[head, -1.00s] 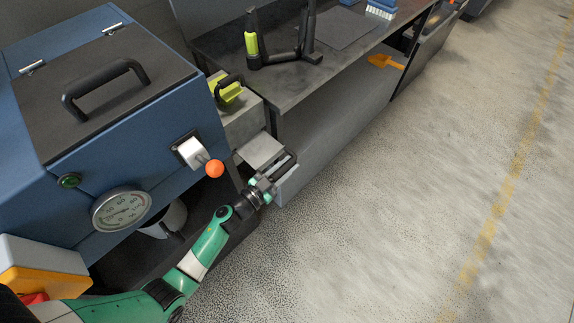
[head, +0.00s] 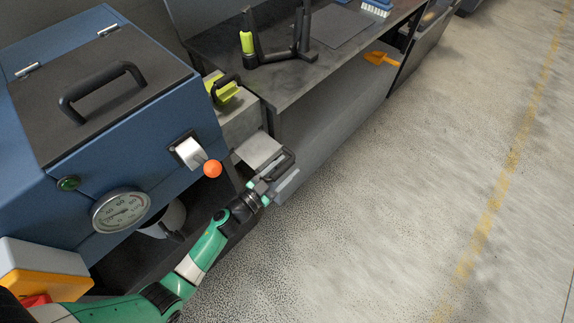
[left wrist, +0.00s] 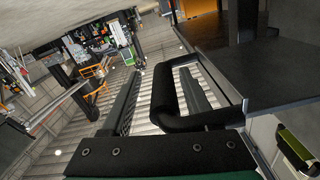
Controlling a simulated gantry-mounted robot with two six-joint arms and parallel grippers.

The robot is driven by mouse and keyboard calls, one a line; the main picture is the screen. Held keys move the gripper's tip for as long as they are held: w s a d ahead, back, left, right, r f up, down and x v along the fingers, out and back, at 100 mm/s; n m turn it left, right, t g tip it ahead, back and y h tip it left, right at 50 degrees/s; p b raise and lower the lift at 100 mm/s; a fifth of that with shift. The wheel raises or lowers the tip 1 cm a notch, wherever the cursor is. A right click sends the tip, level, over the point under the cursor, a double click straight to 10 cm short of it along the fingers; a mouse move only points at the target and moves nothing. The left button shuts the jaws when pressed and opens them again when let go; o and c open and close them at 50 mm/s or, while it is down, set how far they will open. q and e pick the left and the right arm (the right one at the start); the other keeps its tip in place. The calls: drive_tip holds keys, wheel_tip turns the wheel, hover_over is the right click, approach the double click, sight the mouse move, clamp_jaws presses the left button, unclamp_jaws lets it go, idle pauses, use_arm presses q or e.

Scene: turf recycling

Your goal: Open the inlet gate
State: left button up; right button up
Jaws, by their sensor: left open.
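The inlet gate appears to be the flat grey plate (head: 258,150) with a black handle (head: 283,164), sticking out beside the blue machine in the head view. My left gripper (head: 272,187) is at this handle. In the left wrist view the black looped handle (left wrist: 165,92) shows close up, with one bar between the fingers of my open left gripper (left wrist: 158,98). The fingers stand apart, and I cannot tell whether either touches the bar. My right gripper is not in view.
The blue machine (head: 100,160) has a gauge (head: 121,210) and an orange-knobbed lever (head: 212,168) close to my left arm. A lime-yellow piece with a black handle (head: 225,88) sits behind the plate. A grey workbench (head: 290,80) stands beyond. The floor at right is clear.

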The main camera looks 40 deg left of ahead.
use_arm(q)
drive_tip(key=s+p, duration=0.3)
drive_tip(key=s, duration=0.7)
drive_tip(key=shift+s+d, duration=0.15)
drive_tip(key=shift+s, duration=0.2)
